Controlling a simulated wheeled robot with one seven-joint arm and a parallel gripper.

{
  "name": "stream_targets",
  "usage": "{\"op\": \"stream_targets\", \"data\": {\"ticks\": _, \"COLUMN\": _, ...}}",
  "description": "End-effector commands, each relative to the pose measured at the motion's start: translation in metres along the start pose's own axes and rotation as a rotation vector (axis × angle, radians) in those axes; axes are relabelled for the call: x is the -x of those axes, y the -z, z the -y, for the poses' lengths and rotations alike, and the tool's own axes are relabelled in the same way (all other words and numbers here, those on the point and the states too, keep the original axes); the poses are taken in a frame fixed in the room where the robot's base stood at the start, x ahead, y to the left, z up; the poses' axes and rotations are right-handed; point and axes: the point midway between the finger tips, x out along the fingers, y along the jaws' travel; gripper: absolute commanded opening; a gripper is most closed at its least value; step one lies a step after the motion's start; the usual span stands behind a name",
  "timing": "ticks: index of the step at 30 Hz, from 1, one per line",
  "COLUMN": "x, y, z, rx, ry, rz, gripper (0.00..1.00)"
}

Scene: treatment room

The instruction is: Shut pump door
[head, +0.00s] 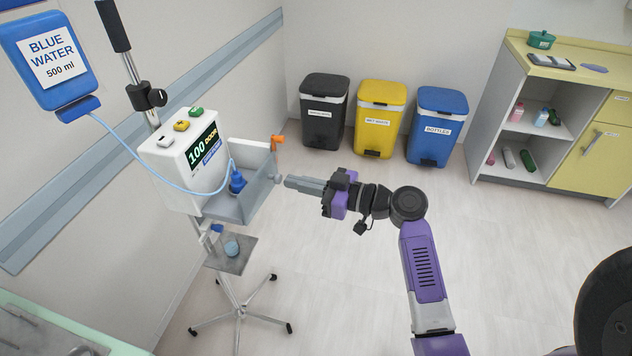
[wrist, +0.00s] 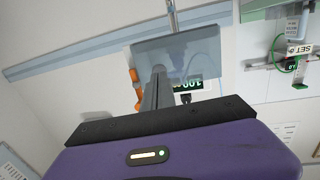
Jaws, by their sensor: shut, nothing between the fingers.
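A blue water bag (head: 50,95) hangs upper left, its tube running to a blue piece (head: 237,182) by the door. A small tray (head: 232,262) is on the pole below. Black, yellow and blue bins (head: 434,125) line the back wall. The floor between is clear.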

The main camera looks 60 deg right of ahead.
Motion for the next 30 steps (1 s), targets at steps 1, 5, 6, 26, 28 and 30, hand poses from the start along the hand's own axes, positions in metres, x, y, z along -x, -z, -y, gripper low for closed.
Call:
{"op": "stream_targets", "data": {"ticks": 1, "x": -0.004, "y": 0.001, "z": 0.000, "rx": 0.000, "ry": 0.000, "rz": 0.000, "gripper": 0.00}}
{"op": "stream_targets", "data": {"ticks": 5, "x": -0.011, "y": 0.000, "z": 0.000, "rx": 0.001, "ry": 0.000, "rz": 0.000, "gripper": 0.00}}
{"op": "stream_targets", "data": {"ticks": 6, "x": -0.011, "y": 0.000, "z": 0.000, "rx": 0.000, "ry": 0.000, "rz": 0.000, "gripper": 0.00}}
{"op": "stream_targets", "data": {"ticks": 26, "x": -0.022, "y": -0.005, "z": -0.006, "rx": 0.008, "ry": 0.072, "rz": -0.002, "gripper": 0.00}}
{"op": "stream_targets", "data": {"ticks": 28, "x": -0.025, "y": -0.004, "z": -0.007, "rx": 0.007, "ry": 0.076, "rz": -0.002, "gripper": 0.00}}
{"op": "stream_targets", "data": {"ticks": 30, "x": -0.027, "y": -0.003, "z": -0.007, "rx": 0.007, "ry": 0.076, "rz": -0.001, "gripper": 0.00}}
